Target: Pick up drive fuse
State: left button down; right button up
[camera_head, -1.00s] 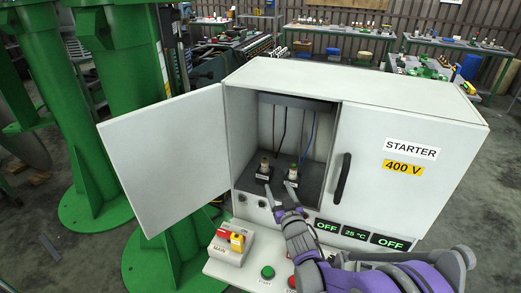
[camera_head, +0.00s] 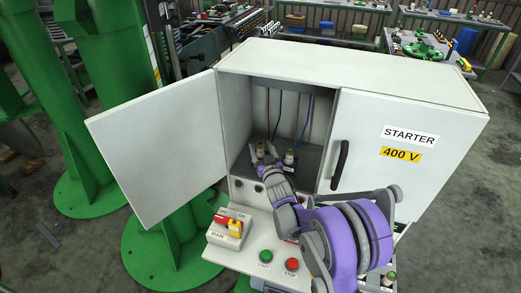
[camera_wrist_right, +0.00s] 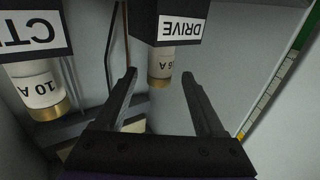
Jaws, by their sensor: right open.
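The drive fuse (camera_wrist_right: 160,64), a pale cylinder with a brass end, sits at the block labelled DRIVE (camera_wrist_right: 170,25) in the right wrist view, which shows the labels upside down. In the head view it is the left fuse (camera_head: 260,150) inside the open cabinet. My right gripper (camera_wrist_right: 160,75) is open, its fingertips on either side of the drive fuse with gaps to both. In the head view the right gripper (camera_head: 261,149) reaches into the cabinet at this fuse. My left gripper is not in view.
A second fuse, marked 10 A (camera_wrist_right: 40,92), sits beside it; it is the right fuse (camera_head: 289,157) in the head view. The cabinet's left door (camera_head: 155,145) stands open and its right door (camera_head: 400,185) is shut. A panel with a red-yellow main switch (camera_head: 233,225) lies below.

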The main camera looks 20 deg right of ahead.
jog(key=shift+w, duration=1.05)
jog(key=shift+s+d, duration=0.1)
jog(key=shift+c, duration=0.3)
grip_shut()
